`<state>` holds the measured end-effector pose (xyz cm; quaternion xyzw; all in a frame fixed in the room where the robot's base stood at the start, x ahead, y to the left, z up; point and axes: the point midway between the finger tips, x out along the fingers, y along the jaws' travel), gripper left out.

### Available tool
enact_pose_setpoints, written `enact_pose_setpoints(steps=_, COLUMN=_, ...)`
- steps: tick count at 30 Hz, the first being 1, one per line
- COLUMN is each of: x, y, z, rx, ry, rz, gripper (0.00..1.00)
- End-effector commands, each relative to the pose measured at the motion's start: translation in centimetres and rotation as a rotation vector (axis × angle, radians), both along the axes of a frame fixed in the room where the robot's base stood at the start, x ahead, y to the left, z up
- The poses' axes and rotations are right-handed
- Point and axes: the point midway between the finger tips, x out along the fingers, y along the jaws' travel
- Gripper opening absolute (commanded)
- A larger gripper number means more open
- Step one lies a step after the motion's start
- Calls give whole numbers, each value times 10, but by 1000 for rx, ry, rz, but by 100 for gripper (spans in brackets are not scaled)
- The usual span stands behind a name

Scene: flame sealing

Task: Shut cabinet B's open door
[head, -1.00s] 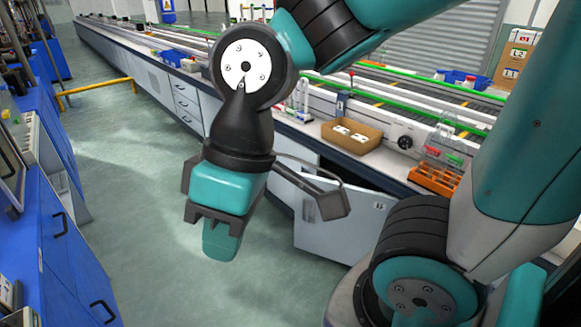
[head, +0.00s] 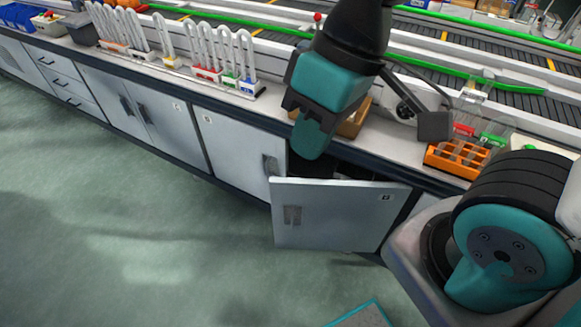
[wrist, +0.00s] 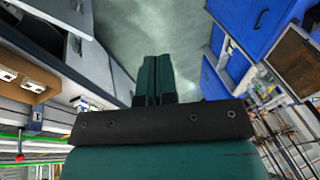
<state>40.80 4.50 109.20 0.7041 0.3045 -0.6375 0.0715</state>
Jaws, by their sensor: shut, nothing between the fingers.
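Cabinet B's door (head: 335,222) is a light grey panel, standing open in front of the bench. A dark opening shows above the door, partly hidden by the door and my gripper. My gripper (head: 311,145) points down above the door's upper left part in the head view, apparently not gripping it. Whether it touches the door is unclear. In the wrist view my gripper's fingers (wrist: 155,75) are together with nothing between them.
Closed cabinets (head: 236,150) and drawers line the bench front to the left. The worktop holds tube racks (head: 222,70), an orange rack (head: 455,158) and a cardboard tray (head: 353,122) partly behind my gripper. The green floor (head: 130,230) in front is clear.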

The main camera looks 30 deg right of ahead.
Motion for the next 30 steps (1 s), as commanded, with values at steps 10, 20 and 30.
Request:
enact_pose_setpoints(steps=10, x=112, y=9, z=-159, rx=-315, ry=156, rz=-1056, gripper=0)
enact_pose_setpoints(steps=20, x=183, y=37, z=-321, rx=-286, ry=-207, rz=-2171, gripper=0)
enact_pose_setpoints(steps=30, x=196, y=45, z=-369, rx=-69, ry=-422, rz=-2510, gripper=0)
